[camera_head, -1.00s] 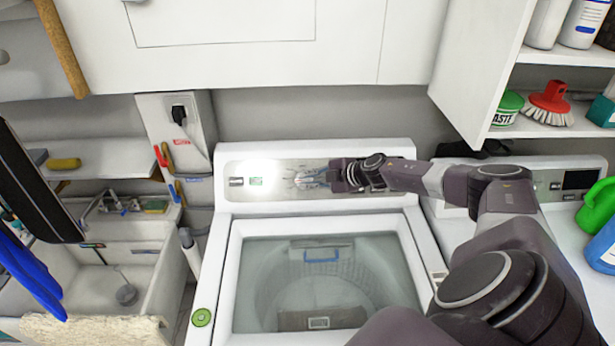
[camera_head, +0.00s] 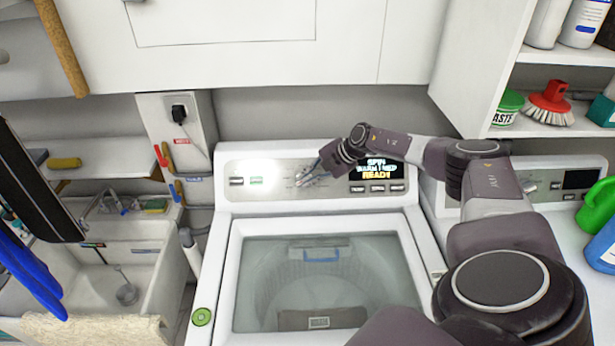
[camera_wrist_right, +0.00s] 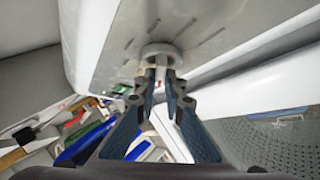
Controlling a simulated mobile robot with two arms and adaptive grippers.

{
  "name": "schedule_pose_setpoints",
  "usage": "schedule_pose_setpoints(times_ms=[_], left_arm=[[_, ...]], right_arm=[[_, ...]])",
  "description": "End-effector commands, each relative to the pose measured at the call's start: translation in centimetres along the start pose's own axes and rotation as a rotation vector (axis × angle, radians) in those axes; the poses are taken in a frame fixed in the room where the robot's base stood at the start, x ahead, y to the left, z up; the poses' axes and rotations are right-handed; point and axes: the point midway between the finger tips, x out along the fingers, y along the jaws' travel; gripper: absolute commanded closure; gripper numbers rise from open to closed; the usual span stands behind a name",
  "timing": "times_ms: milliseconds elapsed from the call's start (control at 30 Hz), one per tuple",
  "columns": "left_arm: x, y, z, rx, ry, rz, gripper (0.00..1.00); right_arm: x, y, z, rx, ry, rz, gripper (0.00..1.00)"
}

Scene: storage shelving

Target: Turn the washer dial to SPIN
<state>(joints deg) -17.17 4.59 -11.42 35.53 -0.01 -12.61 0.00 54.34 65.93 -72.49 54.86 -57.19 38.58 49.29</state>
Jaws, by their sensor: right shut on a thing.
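The washer (camera_head: 240,200) is a white top-loader, and its control panel runs along the back. My right gripper (camera_head: 305,178) is at the panel, left of the lit display, and hides most of the dial in the head view. In the right wrist view the round pale dial (camera_wrist_right: 159,48) sits between the fingertips of the right gripper (camera_wrist_right: 160,76), which is shut on its grip. The display (camera_head: 377,169) is lit and appears to read SPIN, WARM, MED and READY in small, partly blurred text. My left gripper is not in view.
A second white machine (camera_head: 545,182) stands to the right, with green and blue bottles on it. A sink (camera_head: 110,285) is at the left. A white cabinet (camera_head: 260,50) hangs above the washer, and open shelves hold supplies at the upper right.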

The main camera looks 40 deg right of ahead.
Motion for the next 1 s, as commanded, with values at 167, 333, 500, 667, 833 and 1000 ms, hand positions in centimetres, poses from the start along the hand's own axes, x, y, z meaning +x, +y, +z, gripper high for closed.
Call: schedule_pose_setpoints(times_ms=[167,333,500,667,833,1000], left_arm=[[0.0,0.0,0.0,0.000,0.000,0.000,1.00],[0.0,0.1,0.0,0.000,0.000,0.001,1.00],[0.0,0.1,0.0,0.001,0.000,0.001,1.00],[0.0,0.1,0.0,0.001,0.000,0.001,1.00],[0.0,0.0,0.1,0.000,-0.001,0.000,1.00],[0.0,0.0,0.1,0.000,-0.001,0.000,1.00]], right_arm=[[0.1,-0.1,-0.1,-0.006,0.002,-0.005,1.00],[0.1,-0.1,-0.2,-0.006,0.003,-0.005,1.00],[0.1,-0.1,-0.2,-0.005,0.003,-0.004,0.83],[0.1,-0.1,-0.1,-0.005,0.002,-0.004,0.83],[-0.6,0.0,0.0,-0.005,0.000,-0.003,0.83],[-2.8,0.0,0.1,-0.005,-0.001,-0.002,0.83]])
